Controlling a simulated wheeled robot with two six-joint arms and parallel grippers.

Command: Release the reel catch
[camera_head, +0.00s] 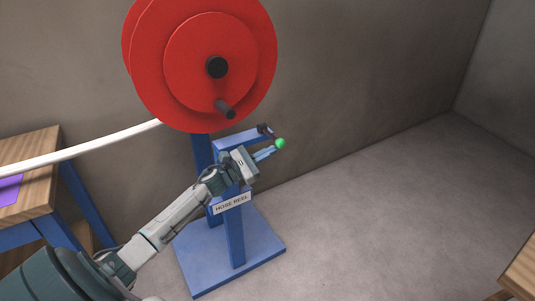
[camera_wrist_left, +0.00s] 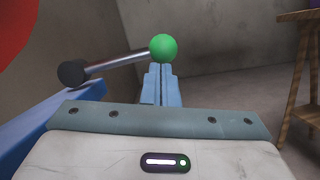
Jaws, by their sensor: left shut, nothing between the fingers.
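The red hose reel (camera_head: 150,45) stands on a blue stand (camera_head: 236,235) with a label reading HOSE REEL. The reel catch is a short metal lever with a dark pivot and a green ball knob (camera_head: 281,144), at the end of a blue arm of the stand. In the left wrist view the green knob (camera_wrist_left: 163,48) sits just beyond the fingertips, with the lever running left to its dark pivot (camera_wrist_left: 72,73). My left gripper (camera_head: 271,150) is shut and empty, its tips close to the knob. I cannot tell whether they touch it. My right gripper is not in view.
A white hose (camera_head: 80,148) runs left from the reel. A wooden table (camera_head: 35,150) with blue legs stands at the left, and a wooden edge (camera_head: 522,268) shows at the lower right. A wall is behind. The floor right of the stand is clear.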

